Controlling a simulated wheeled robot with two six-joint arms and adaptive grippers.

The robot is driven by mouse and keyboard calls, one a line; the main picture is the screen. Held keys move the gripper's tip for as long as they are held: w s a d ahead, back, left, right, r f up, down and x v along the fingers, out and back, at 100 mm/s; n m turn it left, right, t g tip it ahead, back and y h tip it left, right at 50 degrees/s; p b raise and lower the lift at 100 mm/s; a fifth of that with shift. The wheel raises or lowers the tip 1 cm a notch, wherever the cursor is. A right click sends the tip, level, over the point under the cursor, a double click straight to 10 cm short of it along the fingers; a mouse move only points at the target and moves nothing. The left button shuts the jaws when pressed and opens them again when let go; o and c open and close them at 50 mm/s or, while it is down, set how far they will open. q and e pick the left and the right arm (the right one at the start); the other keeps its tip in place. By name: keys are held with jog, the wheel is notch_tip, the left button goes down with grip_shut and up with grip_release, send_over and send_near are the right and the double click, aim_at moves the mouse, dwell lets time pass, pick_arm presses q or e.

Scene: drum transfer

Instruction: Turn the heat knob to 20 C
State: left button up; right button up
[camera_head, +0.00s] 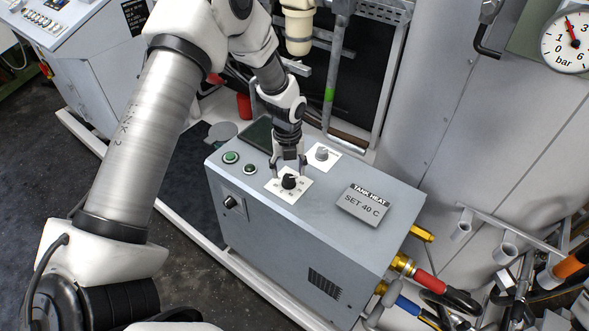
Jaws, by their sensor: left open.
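The heat knob (289,182) is a small black knob on a white dial plate (288,195) on top of the grey heater box (310,205). The dial's marks are too small to read, and I cannot tell where the knob points. My left gripper (290,170) reaches down from above with its fingers open, one on each side of the knob's far part. I cannot tell whether they touch it. A sign (363,206) on the box reads "TANK HEAT, SET 40 C". My right gripper is not in view.
A second, grey knob (321,154) sits on a white plate just behind the gripper. Two green buttons (231,157) are to the left, and a black switch (232,202) is on the front face. Hoses with red (430,281) and blue fittings leave the right side.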

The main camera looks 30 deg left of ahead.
aim_at(289, 178)
pick_arm(q)
jog(key=f, duration=0.3)
jog(key=shift+w+f, duration=0.3)
jog(key=shift+f, duration=0.1)
jog(key=shift+s, duration=0.1)
jog(key=shift+s+r, duration=0.1)
jog(key=shift+r, duration=0.05)
jog(key=c, duration=1.2)
